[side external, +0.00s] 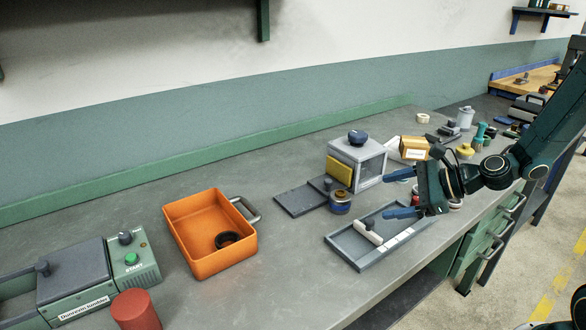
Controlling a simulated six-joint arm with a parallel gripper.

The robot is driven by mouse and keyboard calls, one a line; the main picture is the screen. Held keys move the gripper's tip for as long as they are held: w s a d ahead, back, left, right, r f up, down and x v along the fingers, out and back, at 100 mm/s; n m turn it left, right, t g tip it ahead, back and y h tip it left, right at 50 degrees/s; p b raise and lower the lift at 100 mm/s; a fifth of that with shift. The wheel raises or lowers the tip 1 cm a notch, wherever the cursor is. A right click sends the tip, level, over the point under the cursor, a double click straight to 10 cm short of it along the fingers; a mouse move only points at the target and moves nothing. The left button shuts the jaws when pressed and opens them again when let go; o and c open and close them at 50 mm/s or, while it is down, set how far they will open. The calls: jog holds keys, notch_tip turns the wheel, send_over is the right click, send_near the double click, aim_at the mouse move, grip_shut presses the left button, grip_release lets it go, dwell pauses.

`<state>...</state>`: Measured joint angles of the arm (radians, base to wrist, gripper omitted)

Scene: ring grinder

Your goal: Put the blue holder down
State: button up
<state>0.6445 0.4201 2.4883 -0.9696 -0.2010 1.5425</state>
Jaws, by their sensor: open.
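My gripper (396,194) is open, its two blue fingertips apart and pointing left, above the far right part of a grey tray (352,262). I see nothing clearly held between the fingers. I cannot tell for certain which thing is the blue holder. A small round blue tub with a yellowish band (341,203) stands upright on the bench, left of the fingertips and apart from them. A dark blue knob (357,138) sits on top of a pale boxy machine (358,163). The gripper body hides part of the bench behind it.
An orange bin (207,263) holds a dark ring (227,240). A green-grey machine (75,281) and a red cylinder (136,311) stand at left. The bench between bin and tray is clear.

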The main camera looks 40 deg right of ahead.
jog(key=d+m, duration=0.1)
jog(key=m, duration=0.1)
jog(key=w+d+f+m+t, duration=0.1)
jog(key=d+m, duration=0.1)
jog(key=d+f+m+t+h, duration=0.1)
jog(key=m, duration=0.1)
jog(key=shift+w+d+m, duration=0.25)
jog(key=shift+w+m, duration=0.05)
jog(key=shift+m, duration=0.1)
send_near(343, 193)
jog(key=shift+x, duration=1.6)
jog(key=shift+f, duration=0.15)
jog(key=shift+x, duration=2.5)
